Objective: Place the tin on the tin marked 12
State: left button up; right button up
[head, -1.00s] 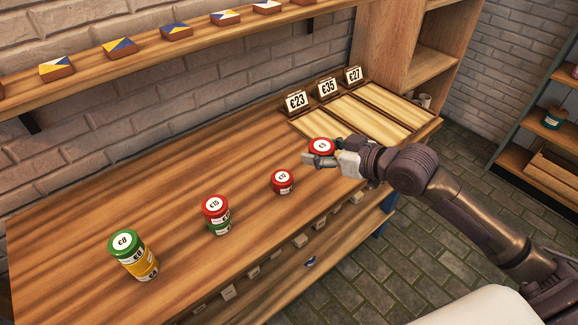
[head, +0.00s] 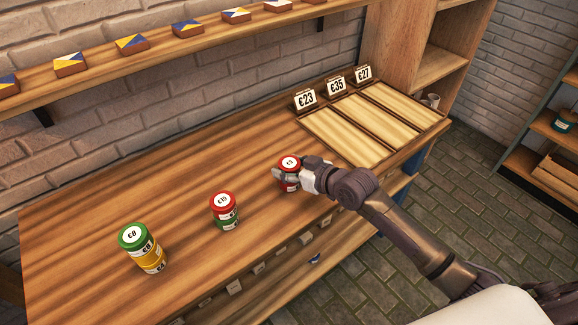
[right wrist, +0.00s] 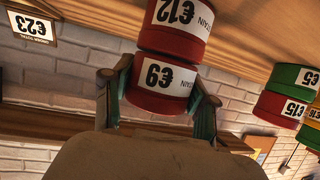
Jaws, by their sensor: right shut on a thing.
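My right gripper (head: 283,176) is shut on a red tin marked 9 (head: 290,162). In the right wrist view, which is upside down, the gripper (right wrist: 158,100) has a finger on each side of the tin marked 9 (right wrist: 158,84). The red tin marked 12 (right wrist: 176,28) stands upright on the table, directly under the held tin. The two look in line and touching, or nearly so. In the head view, the lower tin (head: 290,186) is partly hidden by the gripper. My left gripper is not in view.
Left on the table (head: 80,215) stand a stack topped by a red tin marked 15 (head: 223,203) and a stack topped by a green tin marked 8 (head: 134,237). Wooden trays (head: 345,135) with signs 23, 35 and 27 lie at the right. A wall shelf (head: 160,55) runs behind.

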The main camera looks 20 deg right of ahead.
jog(key=shift+f, duration=0.15)
jog(key=o, duration=1.2)
jog(key=shift+o, duration=0.2)
jog(key=shift+s+d+r, duration=0.1)
jog(key=shift+s+r, duration=0.05)
jog(key=shift+r, duration=0.1)
jog(key=v, duration=1.1)
jog(key=shift+s, duration=0.3)
jog(key=shift+d, duration=0.15)
